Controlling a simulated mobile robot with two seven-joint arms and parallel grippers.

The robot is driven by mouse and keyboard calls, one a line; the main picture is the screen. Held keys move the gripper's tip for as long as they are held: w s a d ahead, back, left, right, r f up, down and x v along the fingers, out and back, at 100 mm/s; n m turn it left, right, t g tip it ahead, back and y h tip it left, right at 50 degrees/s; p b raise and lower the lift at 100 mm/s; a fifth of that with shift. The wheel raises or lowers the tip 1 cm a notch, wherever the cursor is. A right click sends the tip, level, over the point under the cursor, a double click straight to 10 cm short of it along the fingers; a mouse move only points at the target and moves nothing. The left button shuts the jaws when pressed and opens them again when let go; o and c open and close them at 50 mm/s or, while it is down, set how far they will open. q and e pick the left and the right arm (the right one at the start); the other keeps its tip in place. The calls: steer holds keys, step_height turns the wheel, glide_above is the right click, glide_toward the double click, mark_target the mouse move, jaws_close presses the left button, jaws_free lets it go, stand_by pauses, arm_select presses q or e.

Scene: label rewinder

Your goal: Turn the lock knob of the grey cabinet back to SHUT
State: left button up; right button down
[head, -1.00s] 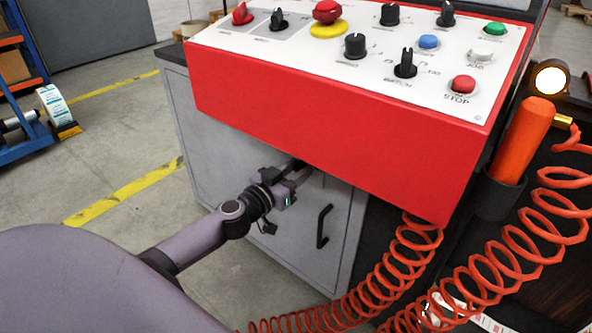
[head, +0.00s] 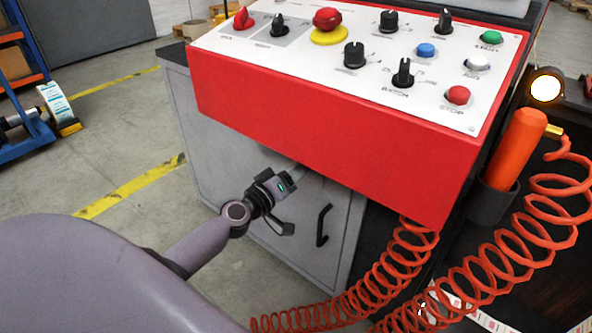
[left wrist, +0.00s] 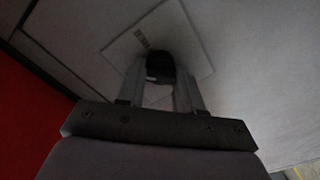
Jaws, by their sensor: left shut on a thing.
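The grey cabinet (head: 205,150) stands under the red control console, with a black handle (head: 323,225) on its door. My left gripper (head: 294,171) is at the upper part of the cabinet front, partly under the console's lower edge. The left gripper's two fingers (left wrist: 160,85) are shut on the knob, one on each side. The knob is hidden in the head view. My right gripper is not in view.
The red console (head: 320,135) overhangs the cabinet front just above my left gripper. Open floor lies to the left, with a blue rack (head: 25,140) farther off.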

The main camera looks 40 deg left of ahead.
arm_select(q)
steer(key=shift+a+n, duration=0.15)
steer(key=shift+n, duration=2.05)
steer(key=shift+a+n, duration=0.1)
steer(key=shift+n, duration=2.1)
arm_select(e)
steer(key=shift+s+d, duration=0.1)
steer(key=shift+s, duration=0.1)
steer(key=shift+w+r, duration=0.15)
arm_select(q)
steer(key=o, duration=1)
steer(key=shift+o, duration=0.2)
steer(key=shift+d+f, duration=0.1)
steer(key=s, duration=0.7)
steer(key=shift+a+b, duration=0.3)
steer(key=shift+a, duration=0.05)
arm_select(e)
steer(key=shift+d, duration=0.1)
